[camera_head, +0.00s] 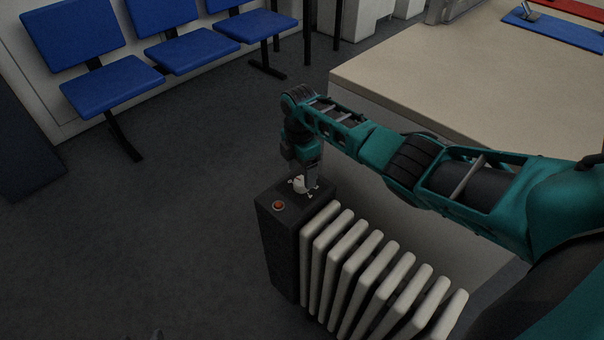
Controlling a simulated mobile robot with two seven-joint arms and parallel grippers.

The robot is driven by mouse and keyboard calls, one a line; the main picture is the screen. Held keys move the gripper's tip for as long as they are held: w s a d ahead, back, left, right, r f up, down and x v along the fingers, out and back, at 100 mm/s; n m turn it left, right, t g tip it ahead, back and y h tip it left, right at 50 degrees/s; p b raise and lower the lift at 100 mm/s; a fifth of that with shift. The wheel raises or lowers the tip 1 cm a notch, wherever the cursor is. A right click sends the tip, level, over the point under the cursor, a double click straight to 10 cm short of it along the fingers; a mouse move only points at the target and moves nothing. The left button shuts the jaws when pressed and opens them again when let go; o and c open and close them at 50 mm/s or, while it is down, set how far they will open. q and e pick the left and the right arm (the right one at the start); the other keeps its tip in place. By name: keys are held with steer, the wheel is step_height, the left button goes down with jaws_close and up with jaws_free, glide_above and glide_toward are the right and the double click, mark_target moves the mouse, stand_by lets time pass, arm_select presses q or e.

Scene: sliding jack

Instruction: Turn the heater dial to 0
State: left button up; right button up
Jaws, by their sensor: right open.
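The heater (281,248) stands on the floor in the lower middle, with a dark control box at its left end and several cream fins. The white dial (299,185) is on top of the box, with small light marks around it. My right gripper (302,178) points down from above at the dial, open, with its fingers around or just beside it. Whether they touch it cannot be told. The fingers partly hide the dial, and its setting is too small to read. My left gripper does not show clearly.
A round orange-red button or light (278,205) is on the box near the dial. A beige table or counter (450,75) stands behind my right arm. Blue chairs (110,87) line the wall at upper left. The floor left of the heater is clear.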

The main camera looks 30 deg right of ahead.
mark_target(301, 179)
arm_select(q)
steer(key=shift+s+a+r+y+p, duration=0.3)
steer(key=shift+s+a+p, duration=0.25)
steer(key=shift+p, duration=0.3)
arm_select(e)
step_height(301, 179, up, 10)
steer(key=shift+w, duration=0.25)
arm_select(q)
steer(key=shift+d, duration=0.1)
